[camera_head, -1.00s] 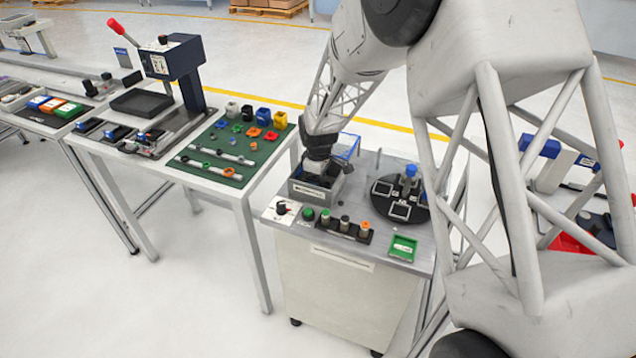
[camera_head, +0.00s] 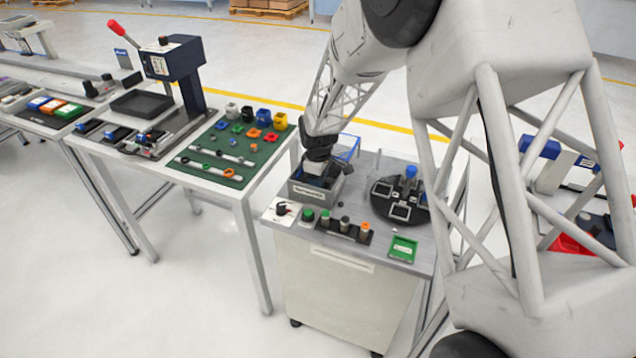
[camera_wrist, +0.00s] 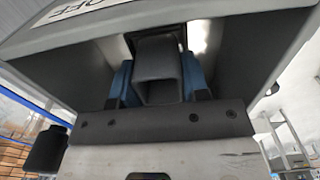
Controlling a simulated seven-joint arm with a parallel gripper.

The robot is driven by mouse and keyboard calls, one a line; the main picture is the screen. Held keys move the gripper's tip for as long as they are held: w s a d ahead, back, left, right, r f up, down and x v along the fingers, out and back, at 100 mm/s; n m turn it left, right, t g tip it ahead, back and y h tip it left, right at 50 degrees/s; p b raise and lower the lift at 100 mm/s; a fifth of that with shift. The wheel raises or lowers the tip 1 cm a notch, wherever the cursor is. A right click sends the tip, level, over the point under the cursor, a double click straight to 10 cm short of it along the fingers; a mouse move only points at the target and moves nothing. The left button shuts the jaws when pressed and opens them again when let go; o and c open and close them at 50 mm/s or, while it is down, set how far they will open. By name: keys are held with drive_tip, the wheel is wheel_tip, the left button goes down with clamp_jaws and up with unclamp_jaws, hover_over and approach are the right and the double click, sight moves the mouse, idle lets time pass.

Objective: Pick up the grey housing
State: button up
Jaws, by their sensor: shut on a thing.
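The grey housing (camera_wrist: 158,75) is a hollow, square-ended block in the wrist view. It sits between the two blue fingers of my gripper (camera_wrist: 159,82), which is shut on it. The grey bin (camera_wrist: 240,50) surrounds the housing and the fingers in that view. In the head view my gripper (camera_head: 316,170) reaches down into the open grey bin (camera_head: 302,192) on the cabinet top. The bin walls and my wrist hide the fingertips and the housing there. I cannot tell whether the housing touches the bin floor.
A row of buttons and knobs (camera_head: 343,228) lies in front of the bin. A black round plate with fixtures (camera_head: 400,208) and a green tray (camera_head: 403,248) are to its right. A table with a green mat (camera_head: 215,158) and small coloured parts stands to the left.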

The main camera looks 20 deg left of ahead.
drive_tip(key=shift+r, duration=0.15)
drive_tip(key=shift+r, duration=4.85)
